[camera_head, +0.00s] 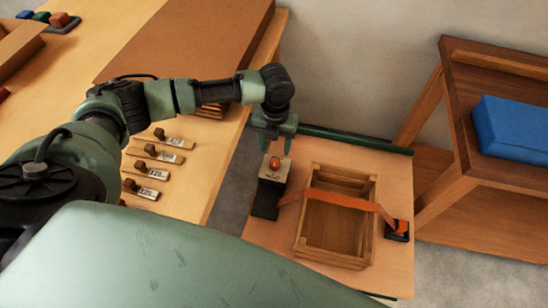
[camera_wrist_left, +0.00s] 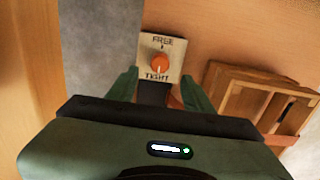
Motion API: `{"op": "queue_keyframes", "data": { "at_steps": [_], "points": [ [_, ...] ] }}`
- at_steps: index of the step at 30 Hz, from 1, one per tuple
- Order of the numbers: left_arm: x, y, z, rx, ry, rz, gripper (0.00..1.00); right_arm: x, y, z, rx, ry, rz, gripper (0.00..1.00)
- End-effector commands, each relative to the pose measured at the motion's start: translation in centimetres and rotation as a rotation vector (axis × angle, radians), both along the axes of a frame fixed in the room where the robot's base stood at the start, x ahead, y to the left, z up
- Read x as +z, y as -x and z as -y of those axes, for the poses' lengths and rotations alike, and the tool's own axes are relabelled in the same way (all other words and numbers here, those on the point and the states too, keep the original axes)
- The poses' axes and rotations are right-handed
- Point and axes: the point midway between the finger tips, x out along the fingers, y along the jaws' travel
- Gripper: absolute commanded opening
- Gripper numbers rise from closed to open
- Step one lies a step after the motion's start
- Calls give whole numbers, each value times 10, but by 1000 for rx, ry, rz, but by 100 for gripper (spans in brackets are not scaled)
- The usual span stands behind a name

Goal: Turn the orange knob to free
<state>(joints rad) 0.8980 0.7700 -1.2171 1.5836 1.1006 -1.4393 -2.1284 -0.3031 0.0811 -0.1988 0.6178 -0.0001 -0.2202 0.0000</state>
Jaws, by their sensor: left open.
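The orange knob (camera_head: 275,163) sits on a pale plate on top of a dark block (camera_head: 266,199). In the left wrist view the orange knob (camera_wrist_left: 160,64) lies between the word FREE above and TIGHT below; I cannot tell surely which way it points. My left gripper (camera_head: 274,148) is open just behind and above the knob in the head view. In the left wrist view its green fingers (camera_wrist_left: 161,88) are spread to either side below the knob, not touching it. My right gripper is not in view.
An orange strap (camera_head: 345,200) runs from the block over a wooden crate (camera_head: 302,236) to a black buckle (camera_head: 398,236). They stand on a light wooden board (camera_head: 395,175). Several labelled pieces lie on the table (camera_head: 190,200) at left. A blue box (camera_head: 515,125) rests on a bench at right.

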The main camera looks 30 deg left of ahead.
Motion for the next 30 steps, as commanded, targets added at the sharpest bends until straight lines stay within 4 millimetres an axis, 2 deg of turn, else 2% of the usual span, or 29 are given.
{"op": "queue_keyframes", "data": {
  "at_steps": [12,15,26,30],
  "points": [
    [-61,1,0,0,-1,-4,51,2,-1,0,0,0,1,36],
    [-70,1,0,0,-1,-2,51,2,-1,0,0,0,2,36],
    [-76,1,0,-1,-1,0,51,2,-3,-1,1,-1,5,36],
    [-76,1,0,-1,-1,0,12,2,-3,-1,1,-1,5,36]
  ]
}}
